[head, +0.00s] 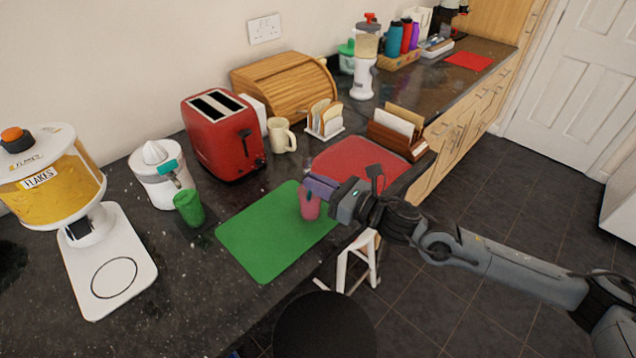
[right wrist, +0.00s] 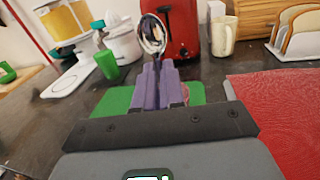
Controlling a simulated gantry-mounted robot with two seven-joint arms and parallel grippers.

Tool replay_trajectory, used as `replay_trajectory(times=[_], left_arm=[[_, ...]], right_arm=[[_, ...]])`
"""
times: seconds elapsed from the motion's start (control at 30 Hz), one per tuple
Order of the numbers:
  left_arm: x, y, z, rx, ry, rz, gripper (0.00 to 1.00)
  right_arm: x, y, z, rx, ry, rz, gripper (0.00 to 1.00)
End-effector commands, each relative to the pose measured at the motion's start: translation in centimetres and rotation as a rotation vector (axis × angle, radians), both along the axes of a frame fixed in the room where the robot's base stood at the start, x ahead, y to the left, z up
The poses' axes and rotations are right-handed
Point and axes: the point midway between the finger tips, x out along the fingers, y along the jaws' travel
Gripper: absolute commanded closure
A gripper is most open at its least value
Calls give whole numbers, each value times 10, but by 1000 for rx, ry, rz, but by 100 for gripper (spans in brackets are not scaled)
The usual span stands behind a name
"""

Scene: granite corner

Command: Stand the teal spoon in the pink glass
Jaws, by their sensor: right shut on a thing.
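My right gripper (head: 306,187) has purple fingers and is over the right part of the green mat. In the right wrist view my right gripper (right wrist: 158,72) is shut on a spoon (right wrist: 152,35), whose shiny silvery bowl points up above the fingertips. The spoon's handle is hidden between the fingers, so no teal shows on it. The pink glass (head: 311,208) stands upright on the green mat, directly under the fingertips in the head view, which partly cover its top. I cannot tell whether the handle is inside the glass. My left gripper is not in view.
The green mat (head: 262,240) has clear room left of the glass. A red mat (head: 358,160) lies behind my right gripper. A green cup (head: 188,208) stands by a white juicer (head: 153,180). A red toaster (head: 222,135) and mug (head: 281,137) are behind. The counter's edge is close.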

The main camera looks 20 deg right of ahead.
Motion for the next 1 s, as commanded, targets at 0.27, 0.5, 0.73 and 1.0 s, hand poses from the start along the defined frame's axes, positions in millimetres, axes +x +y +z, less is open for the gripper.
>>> replay_trajectory(times=[0.27,0.5,0.73,1.0], left_arm=[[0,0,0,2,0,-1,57],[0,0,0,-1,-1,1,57],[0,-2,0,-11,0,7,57],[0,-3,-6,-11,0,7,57]], right_arm=[[0,0,0,0,0,0,74],[0,0,0,0,0,0,61],[-3,-3,-1,-1,0,-1,61],[-31,-21,-3,-4,2,-2,61]])
